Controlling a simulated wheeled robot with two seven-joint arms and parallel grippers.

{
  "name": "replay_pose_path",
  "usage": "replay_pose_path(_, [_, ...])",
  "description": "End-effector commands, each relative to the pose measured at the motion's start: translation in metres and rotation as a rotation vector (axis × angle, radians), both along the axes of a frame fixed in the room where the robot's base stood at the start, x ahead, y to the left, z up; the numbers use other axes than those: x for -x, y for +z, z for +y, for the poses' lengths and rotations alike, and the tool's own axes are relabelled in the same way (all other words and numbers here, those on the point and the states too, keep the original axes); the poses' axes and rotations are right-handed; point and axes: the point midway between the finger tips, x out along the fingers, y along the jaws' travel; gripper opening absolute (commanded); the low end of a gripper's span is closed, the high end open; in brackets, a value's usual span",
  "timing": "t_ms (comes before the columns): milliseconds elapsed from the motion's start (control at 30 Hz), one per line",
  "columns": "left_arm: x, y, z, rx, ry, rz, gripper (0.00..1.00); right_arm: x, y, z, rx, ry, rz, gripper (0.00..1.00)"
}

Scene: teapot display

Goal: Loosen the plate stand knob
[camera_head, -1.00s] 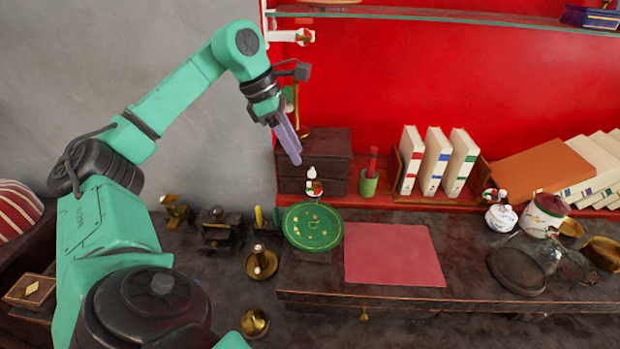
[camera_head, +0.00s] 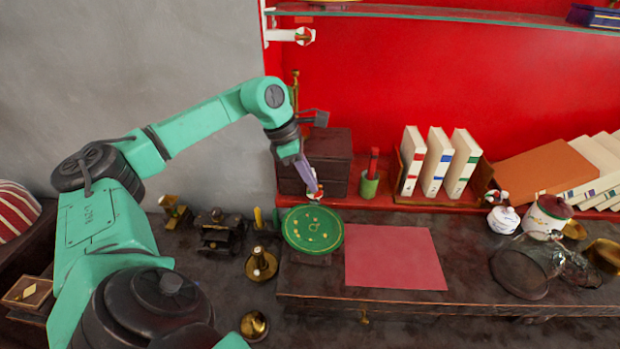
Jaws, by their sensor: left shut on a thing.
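The green plate (camera_head: 312,237) with small yellow marks leans upright near the left end of the dark wooden counter. A small white and red knob (camera_head: 315,195) shows just above its top edge. Its upper part is hidden by the gripper. My left gripper (camera_head: 315,189) comes down from the upper left, with its grey-violet fingers tilted. It is shut on the knob. My right gripper is out of view.
A dark wooden box (camera_head: 329,147) stands right behind my left gripper. A green cup (camera_head: 369,184), upright books (camera_head: 437,160) and a pink mat (camera_head: 396,256) lie to the right. A brass candlestick (camera_head: 261,264) stands left of the plate.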

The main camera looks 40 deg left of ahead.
Motion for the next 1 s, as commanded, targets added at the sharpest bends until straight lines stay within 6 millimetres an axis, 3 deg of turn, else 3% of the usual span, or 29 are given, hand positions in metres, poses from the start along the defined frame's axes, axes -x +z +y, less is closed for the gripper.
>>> replay_pose_path(267, [0.0,-0.001,0.0,-0.001,0.045,-0.002,0.0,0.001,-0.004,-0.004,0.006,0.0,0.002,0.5])
replay_pose_path(700, [0.002,0.0,-0.003,0.0,0.316,-0.002,0.0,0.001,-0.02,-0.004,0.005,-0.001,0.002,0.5])
replay_pose_path(1000, [0.002,0.002,-0.003,0.0,0.319,-0.002,0.0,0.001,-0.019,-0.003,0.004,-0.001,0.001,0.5])
